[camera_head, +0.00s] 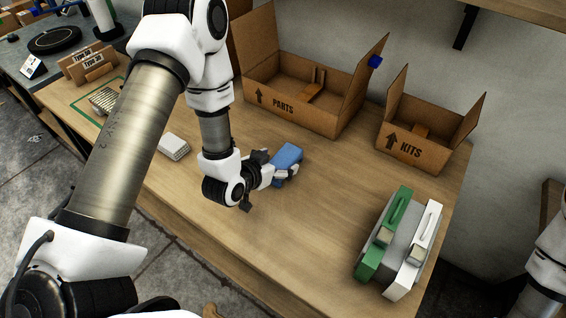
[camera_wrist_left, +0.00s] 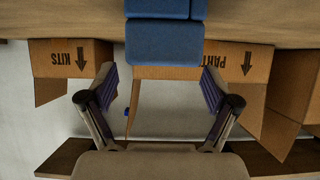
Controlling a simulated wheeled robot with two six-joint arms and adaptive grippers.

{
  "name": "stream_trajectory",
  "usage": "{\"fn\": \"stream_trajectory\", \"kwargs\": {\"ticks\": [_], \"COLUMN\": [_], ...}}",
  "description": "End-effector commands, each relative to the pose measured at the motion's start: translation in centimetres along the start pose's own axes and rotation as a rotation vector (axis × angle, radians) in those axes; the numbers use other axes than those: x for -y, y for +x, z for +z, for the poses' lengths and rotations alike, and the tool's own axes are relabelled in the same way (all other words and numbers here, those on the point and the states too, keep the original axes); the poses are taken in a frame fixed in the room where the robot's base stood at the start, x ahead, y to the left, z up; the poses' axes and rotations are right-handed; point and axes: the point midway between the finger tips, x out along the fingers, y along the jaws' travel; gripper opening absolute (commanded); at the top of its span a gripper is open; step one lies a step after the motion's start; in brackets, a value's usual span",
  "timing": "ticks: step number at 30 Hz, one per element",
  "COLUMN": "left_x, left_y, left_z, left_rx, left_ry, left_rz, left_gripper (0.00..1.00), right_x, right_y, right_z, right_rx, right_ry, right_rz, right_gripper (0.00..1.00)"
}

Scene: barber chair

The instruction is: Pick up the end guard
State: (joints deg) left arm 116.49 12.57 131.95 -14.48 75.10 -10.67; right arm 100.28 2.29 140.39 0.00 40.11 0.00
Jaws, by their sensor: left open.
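A blue block-like part (camera_head: 288,154), which may be the end guard, lies on the wooden table below the PARTS box. It also shows in the left wrist view (camera_wrist_left: 165,42), at the top middle. My left gripper (camera_head: 279,175) is right beside the blue part in the head view and partly hides its lower side. In the left wrist view my left gripper (camera_wrist_left: 161,80) has its two fingers spread apart, with the blue part ahead of and between their tips. I cannot tell whether they touch it. My right gripper is out of view.
The open PARTS box (camera_head: 300,108) and KITS box (camera_head: 412,150) stand at the back. Green (camera_head: 388,232) and white (camera_head: 417,255) handled parts sit on a grey piece at the right. A small white box (camera_head: 174,146) lies left of my arm. The front middle table (camera_head: 290,240) is clear.

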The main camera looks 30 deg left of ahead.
Motion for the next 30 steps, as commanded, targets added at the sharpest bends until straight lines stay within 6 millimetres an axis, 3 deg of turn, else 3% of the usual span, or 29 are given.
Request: {"fn": "stream_trajectory", "kwargs": {"ticks": [6,12,14,17,30], "left_x": [0.2,0.2,0.2,0.2,0.2], "left_y": [3.3,3.4,3.4,3.4,3.3], "left_z": [0.2,0.2,0.2,0.2,0.0], "left_rx": [0.000,0.000,0.000,0.000,0.001], "left_ry": [0.002,0.000,0.000,0.000,0.000], "left_rz": [0.001,0.000,0.000,0.000,0.000], "left_gripper": [0.88,0.88,0.71,0.35,0.34], "right_x": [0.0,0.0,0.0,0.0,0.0], "right_y": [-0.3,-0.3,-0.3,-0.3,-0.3], "right_z": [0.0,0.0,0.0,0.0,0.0], "right_rx": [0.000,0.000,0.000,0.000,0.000], "right_ry": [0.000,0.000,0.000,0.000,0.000], "right_rz": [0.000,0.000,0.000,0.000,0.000], "right_gripper": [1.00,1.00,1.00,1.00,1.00]}}
